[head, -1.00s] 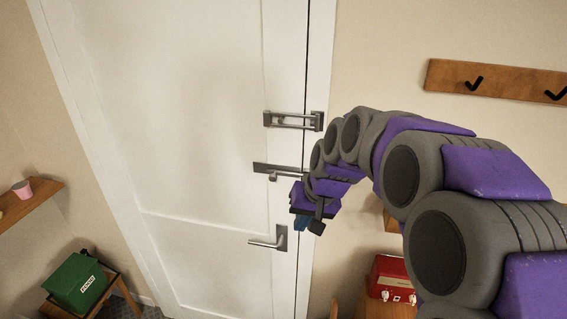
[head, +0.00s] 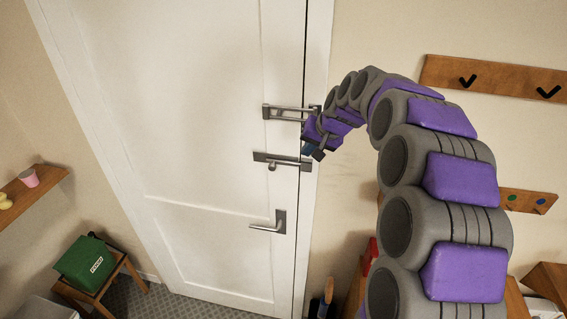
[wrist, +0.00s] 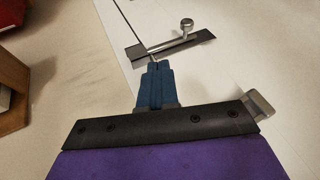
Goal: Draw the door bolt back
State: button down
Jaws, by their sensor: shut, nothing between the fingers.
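The door bolt (head: 283,161) is a dark plate with a metal rod and a round knob (head: 271,167), on the white door near its right edge. In the wrist view the bolt (wrist: 203,38) lies just beyond my fingertips, with its knob (wrist: 187,24) to the right of them. My gripper (head: 306,150) is shut and empty, just above the bolt's right end at the door edge. Its blue fingers also show in the wrist view (wrist: 158,66). I cannot tell whether the fingertips touch the bolt's end.
A metal bar latch (head: 286,111) sits above the bolt, its right end close to my arm. A lever handle (head: 268,227) is below. A hook rail (head: 500,77) is on the right wall. A green box (head: 86,262) stands on a stool at the lower left.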

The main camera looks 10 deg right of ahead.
aim_at(271, 165)
jog(key=shift+f, duration=0.1)
jog(key=p+x, duration=0.1)
jog(key=x, duration=0.8)
jog(key=shift+w+a+f, duration=0.15)
jog(key=shift+f, duration=0.2)
jog(key=a, duration=0.1)
jog(key=w+a+f+p, duration=0.1)
jog(key=a, duration=0.1)
jog(key=shift+w, duration=0.2)
jog(key=shift+a+f, duration=0.1)
jog(key=shift+a, duration=0.25)
jog(key=shift+w, duration=0.1)
jog(key=a, duration=0.1)
jog(key=w+a, duration=0.1)
jog(key=a, duration=0.1)
jog(key=shift+w+a+p, duration=0.3)
jog(key=shift+s, duration=0.1)
jog(key=shift+d, duration=0.15)
